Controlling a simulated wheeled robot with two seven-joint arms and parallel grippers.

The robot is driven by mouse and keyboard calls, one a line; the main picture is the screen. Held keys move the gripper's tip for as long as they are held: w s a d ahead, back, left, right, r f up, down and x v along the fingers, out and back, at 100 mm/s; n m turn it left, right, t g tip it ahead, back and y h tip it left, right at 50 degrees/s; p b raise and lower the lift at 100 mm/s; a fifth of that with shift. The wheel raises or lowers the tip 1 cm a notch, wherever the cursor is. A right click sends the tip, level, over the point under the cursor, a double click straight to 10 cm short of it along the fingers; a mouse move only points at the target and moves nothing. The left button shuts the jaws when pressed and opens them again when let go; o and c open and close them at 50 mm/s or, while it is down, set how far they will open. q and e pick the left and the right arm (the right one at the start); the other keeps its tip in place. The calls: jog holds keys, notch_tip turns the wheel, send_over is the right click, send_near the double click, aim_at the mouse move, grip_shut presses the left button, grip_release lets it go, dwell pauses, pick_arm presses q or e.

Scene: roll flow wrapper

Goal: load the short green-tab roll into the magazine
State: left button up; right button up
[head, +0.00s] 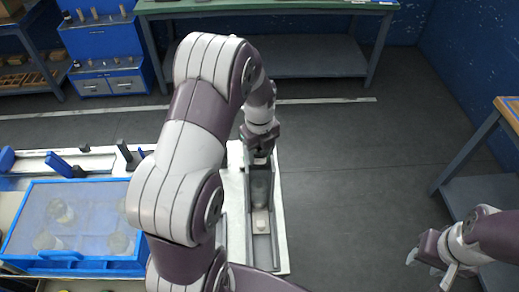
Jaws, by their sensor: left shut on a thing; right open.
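My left gripper (260,153) is at the far end of a narrow grey channel, which looks like the magazine (276,232). It is shut on a pale, see-through roll (261,186), which is in or just above the channel; I cannot tell if it touches the bottom. No green tab can be made out on it. A small whitish block (261,222) is in the channel nearer to me. My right gripper (432,267) is open and empty at the lower right, far from the channel.
A blue-framed bin (72,264) with several pale rolls under a cloudy cover is at the left. Blue-handled parts (66,166) stand behind it. My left arm hides the space between bin and channel. Open floor lies right of the channel; a table (508,112) stands at the right edge.

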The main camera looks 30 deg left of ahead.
pick_arm(q)
jog(key=shift+f+b, duration=0.35)
jog(key=shift+f, duration=0.35)
jog(key=o, duration=1.2)
notch_tip(320, 180, up, 9)
jog(key=shift+f+b, duration=0.1)
jog(key=shift+b, duration=0.65)
notch_tip(320, 180, up, 4)
jog(key=shift+r+p, duration=0.1)
jog(key=shift+p, duration=1.1)
